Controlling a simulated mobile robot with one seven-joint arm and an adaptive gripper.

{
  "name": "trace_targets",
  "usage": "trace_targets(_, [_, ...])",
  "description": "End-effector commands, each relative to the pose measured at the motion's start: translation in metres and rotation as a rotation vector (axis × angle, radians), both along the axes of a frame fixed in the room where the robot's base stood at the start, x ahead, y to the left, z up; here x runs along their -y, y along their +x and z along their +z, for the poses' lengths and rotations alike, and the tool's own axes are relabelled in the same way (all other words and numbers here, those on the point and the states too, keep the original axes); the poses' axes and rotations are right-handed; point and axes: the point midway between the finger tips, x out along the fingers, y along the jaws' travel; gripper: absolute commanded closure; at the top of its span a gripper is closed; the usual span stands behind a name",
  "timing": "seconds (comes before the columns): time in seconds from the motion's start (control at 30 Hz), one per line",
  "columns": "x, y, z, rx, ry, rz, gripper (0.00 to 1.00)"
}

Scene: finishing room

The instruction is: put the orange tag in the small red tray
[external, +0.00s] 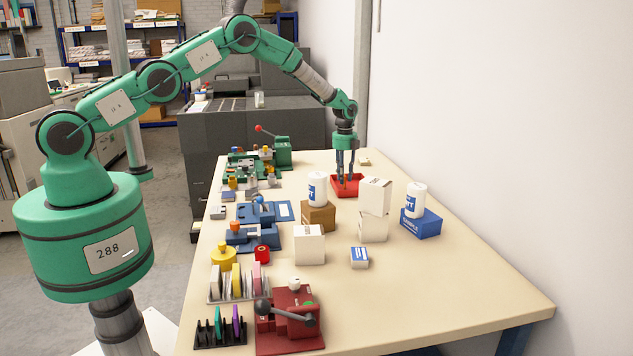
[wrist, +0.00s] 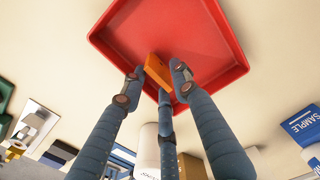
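The orange tag (wrist: 156,72) shows in the wrist view as a small, tilted orange block between my fingertips. My gripper (wrist: 160,79) has three blue-grey fingers drawn in around the tag and appears shut on it. The small red tray (wrist: 205,32) lies below the fingertips, and the tag is over its floor. Whether the tag touches the tray floor I cannot tell. In the external view my gripper (external: 347,178) points down with its fingertips at the red tray (external: 345,191). The tag is not distinguishable there.
Close to the tray stand white boxes (external: 375,196) stacked in two, and a brown box (external: 318,215) with a white bottle (external: 317,188) on it. A blue box (external: 420,223) carries another bottle. Tools line the table's left side. The front right tabletop is clear.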

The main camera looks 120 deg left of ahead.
Motion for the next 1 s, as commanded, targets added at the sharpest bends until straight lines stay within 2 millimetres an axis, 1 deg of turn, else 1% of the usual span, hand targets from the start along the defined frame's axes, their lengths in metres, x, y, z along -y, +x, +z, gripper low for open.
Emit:
trace_targets(0.17, [0.000,0.000,0.020,0.001,0.001,0.000,0.70])
trace_targets(0.6, [0.000,0.000,0.089,0.001,0.002,0.000,0.70])
trace_targets(0.8, [0.000,0.000,0.108,0.000,0.000,0.000,0.70])
trace_targets(1.0, [0.000,0.000,0.113,0.000,0.000,0.000,0.70])
